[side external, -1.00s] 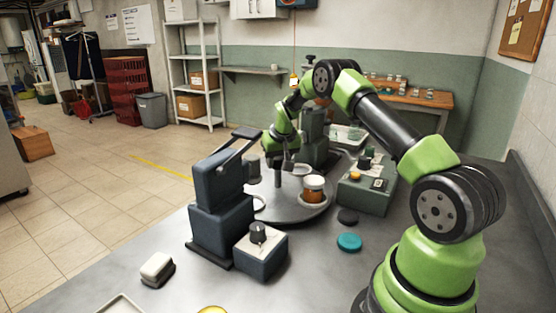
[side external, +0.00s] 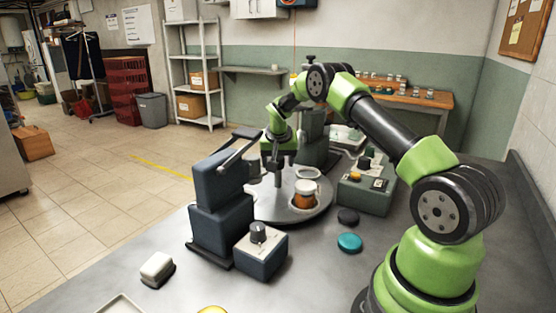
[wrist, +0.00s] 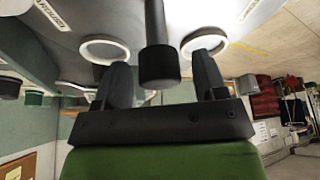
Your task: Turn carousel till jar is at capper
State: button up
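The round grey carousel (side external: 262,209) sits in the middle of the bench with an upright centre post (side external: 278,180). An orange-brown jar (side external: 304,199) with a pale top stands on its right side. My gripper (side external: 279,159) is over the middle of the carousel, pointing down. In the wrist view its fingers are apart on either side of the black-ended post (wrist: 158,68), with a gap at each side. Two empty white rings show there, left (wrist: 104,49) and right (wrist: 204,43). A dark lever machine (side external: 220,199) stands front left, another dark machine (side external: 314,137) behind. I cannot tell which is the capper.
A control box with a black knob (side external: 261,253) stands in front of the carousel. A green-grey box with a yellow button (side external: 366,195) is at right. Black (side external: 348,216) and teal (side external: 349,242) discs lie near the carousel's right front. A white block (side external: 157,268) lies front left.

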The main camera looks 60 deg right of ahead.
jog(key=v, duration=1)
jog(key=shift+s, duration=0.1)
jog(key=shift+s+f, duration=0.1)
jog(key=shift+f, duration=0.05)
jog(key=c, duration=0.3)
jog(key=s+d+f+m+y, duration=0.1)
jog(key=s+m, duration=0.1)
jog(key=s+d+f+m+g+y, duration=0.1)
jog(key=s+d+m, duration=0.1)
jog(key=s, duration=0.1)
jog(key=s+d+f+m+y, duration=0.1)
jog(key=s+m, duration=0.2)
jog(key=shift+s+d+f+g, duration=0.15)
jog(key=shift+d+f+g, duration=0.15)
jog(key=shift+f, duration=0.1)
grip_shut()
jog(key=m+t+y, duration=0.2)
jog(key=m+y, duration=0.2)
jog(key=m, duration=0.3)
send_near(321, 202)
notch_tip(321, 202, up, 3)
jog(key=x, duration=0.9)
jog(key=shift+s+d+f, duration=0.25)
jog(key=shift+s+f, duration=0.1)
